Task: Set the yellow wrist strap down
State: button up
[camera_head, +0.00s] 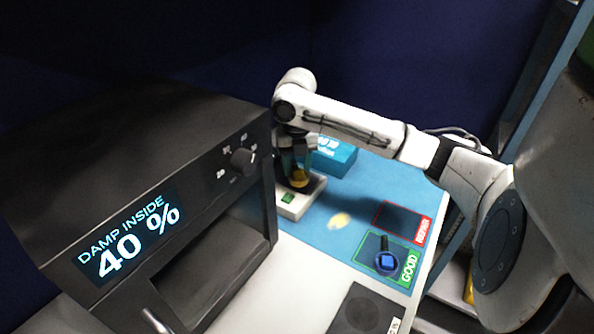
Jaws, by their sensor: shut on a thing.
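My gripper (297,166) points down and is shut on the yellow wrist strap (299,178). The strap is small in the view and partly hidden by the fingers. It is at or just above the dark top of a small white device (291,208) with a green display. I cannot tell whether the strap touches the device.
A dark oven-like box (160,125) reading "DAMP INSIDE 40 %" stands at left. The blue mat (347,188) has a red-edged area (402,221) and a green "GOOD" area (365,245) with a round blue item (386,261). A blue box (335,157) stands behind.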

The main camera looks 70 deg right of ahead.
aim_at(297, 169)
jog(key=shift+f, duration=1.2)
jog(key=shift+s, duration=0.1)
jog(key=shift+f, duration=0.15)
jog(key=o, duration=1)
jog(key=shift+o, duration=0.2)
notch_tip(297, 169, up, 12)
jog(key=shift+b, duration=0.35)
